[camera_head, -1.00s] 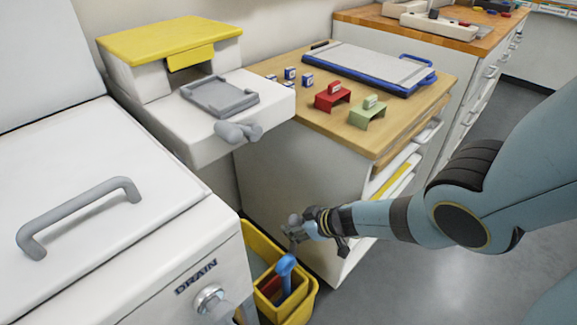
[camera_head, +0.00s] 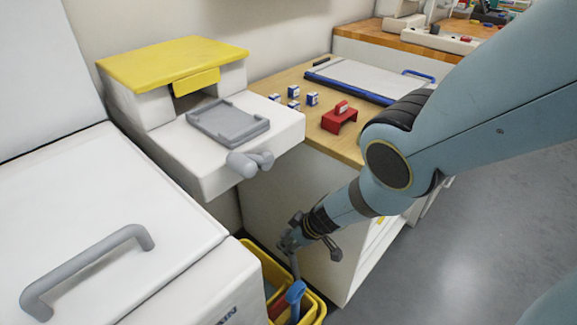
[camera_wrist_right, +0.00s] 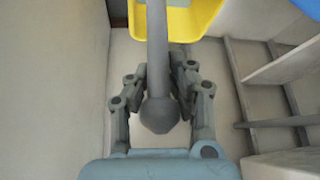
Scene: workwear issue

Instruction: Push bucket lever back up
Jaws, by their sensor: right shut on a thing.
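The yellow bucket (camera_head: 262,262) stands on the floor between the white unit and the wooden-topped cabinet, cut off by the lower edge of the head view. Its lever (camera_wrist_right: 158,60) is a grey rod with a round knob at its end. My right gripper (camera_head: 288,243) is above the bucket, shut on the lever. In the right wrist view the two fingers (camera_wrist_right: 161,75) press on the rod from both sides, with the knob on the palm side of them. A blue part (camera_head: 296,291) sits on the bucket below. My left gripper is not in view.
The white drain unit (camera_head: 100,215) is close on the left. The cabinet (camera_head: 300,210) stands right behind my right gripper. A grey-handled white machine (camera_head: 235,170) overhangs at the back. Open floor (camera_head: 470,230) lies to the right.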

